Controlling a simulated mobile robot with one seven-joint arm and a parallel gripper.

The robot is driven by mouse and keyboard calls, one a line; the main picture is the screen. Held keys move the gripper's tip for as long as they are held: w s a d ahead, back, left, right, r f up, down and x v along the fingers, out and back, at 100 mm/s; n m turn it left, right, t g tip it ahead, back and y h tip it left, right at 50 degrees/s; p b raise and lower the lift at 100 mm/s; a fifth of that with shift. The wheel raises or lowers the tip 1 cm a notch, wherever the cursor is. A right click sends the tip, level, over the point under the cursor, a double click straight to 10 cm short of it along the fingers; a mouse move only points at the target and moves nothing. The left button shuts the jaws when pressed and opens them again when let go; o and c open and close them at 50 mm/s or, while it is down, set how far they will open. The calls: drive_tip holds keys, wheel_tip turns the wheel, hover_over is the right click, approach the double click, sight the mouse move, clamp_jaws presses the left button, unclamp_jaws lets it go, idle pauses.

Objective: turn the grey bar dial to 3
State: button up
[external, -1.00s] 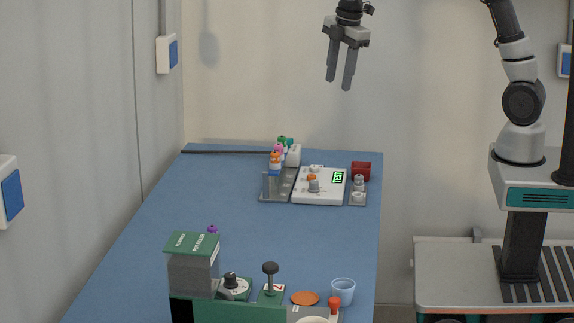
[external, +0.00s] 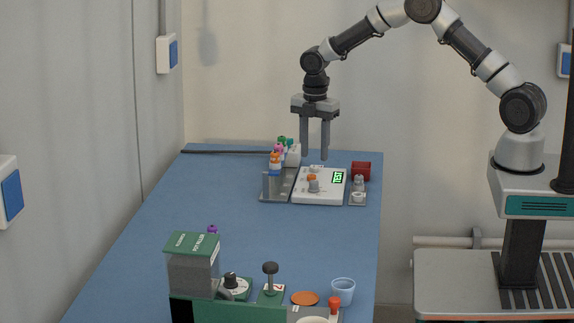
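A white panel (external: 328,194) lies towards the far end of the blue table, with a small green-lit display (external: 338,177). On it are a grey knob (external: 314,187), an orange knob (external: 311,178) and a pale knob (external: 316,168) behind them. A dark-topped dial (external: 231,282) on a green base stands at the near end. I cannot tell for sure which is the grey bar dial, and no scale can be read. My gripper (external: 315,157) points down, open and empty, with its fingertips just above the panel's back edge in the picture.
Left of the panel is a grey rack (external: 271,187) with colourful-topped bottles. Right are a red box (external: 361,170) and a small grey stand (external: 357,198). A green-lidded box (external: 193,262), a black-knobbed lever (external: 270,270) and a blue cup (external: 342,290) stand in front. The middle is clear.

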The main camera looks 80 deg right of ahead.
sight(314, 181)
wheel_tip(314, 181, down, 8)
drive_tip(key=shift+f, duration=0.2)
clamp_jaws()
